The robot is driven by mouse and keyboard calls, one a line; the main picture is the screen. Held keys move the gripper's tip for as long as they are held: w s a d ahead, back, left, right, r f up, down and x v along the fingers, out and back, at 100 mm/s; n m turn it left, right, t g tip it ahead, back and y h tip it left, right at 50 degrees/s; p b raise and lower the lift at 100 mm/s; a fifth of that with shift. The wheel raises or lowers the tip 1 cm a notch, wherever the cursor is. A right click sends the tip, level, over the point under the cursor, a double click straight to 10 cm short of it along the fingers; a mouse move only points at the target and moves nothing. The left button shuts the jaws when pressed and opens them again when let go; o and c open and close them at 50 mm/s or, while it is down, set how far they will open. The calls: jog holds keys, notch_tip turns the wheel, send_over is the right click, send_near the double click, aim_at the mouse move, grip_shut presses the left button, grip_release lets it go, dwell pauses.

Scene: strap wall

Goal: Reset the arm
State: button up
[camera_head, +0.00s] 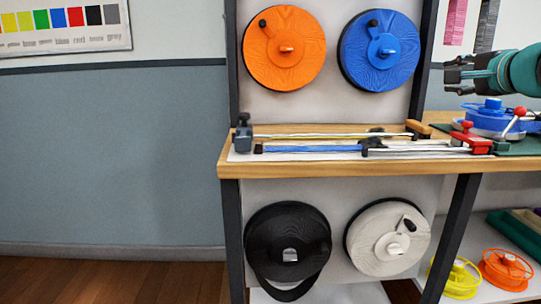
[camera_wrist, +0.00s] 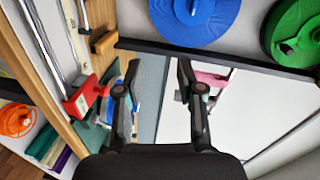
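My gripper (camera_head: 456,74) is at the upper right in the head view, above the right part of the workbench. In the wrist view my gripper (camera_wrist: 154,75) shows two dark fingers set apart with a gap between them. It is open and holds nothing. Only the end of my arm shows in the head view; the rest is cut off by the right edge.
The workbench (camera_head: 300,170) carries a strap tool with a red block (camera_head: 472,139) below my gripper. Orange (camera_head: 270,60) and blue (camera_head: 365,65) reels hang above it, black (camera_head: 280,235) and white (camera_head: 370,250) below. A green reel (camera_wrist: 290,35) shows in the wrist view. Open floor lies left.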

jog(key=s+a+f+n+g, duration=0.2)
jog(key=s+f, duration=0.1)
jog(key=f, duration=0.5)
jog(key=s+a+f+n+g, duration=0.2)
jog(key=a+f+g, duration=0.1)
jog(key=f, duration=0.4)
jog(key=s+a+f+n+g, duration=0.2)
jog(key=s+f, duration=0.1)
jog(key=f, duration=0.5)
jog(key=s+a+f+n+g+p, duration=0.1)
jog(key=s+a+f+n+g, duration=0.1)
jog(key=s+a+f+n, duration=0.3)
jog(key=s+a+f+n+g+p, duration=0.1)
jog(key=s+a+f+n+p, duration=0.1)
jog(key=s+a+f+n, duration=0.3)
jog(key=s+a+f, duration=0.3)
jog(key=s+a, duration=0.1)
jog(key=s, duration=0.3)
jog(key=shift+s+a+f+g+h, duration=0.25)
jog(key=shift+s+a+g+h, duration=0.05)
jog(key=shift+a+g, duration=0.1)
jog(key=shift+o, duration=0.4)
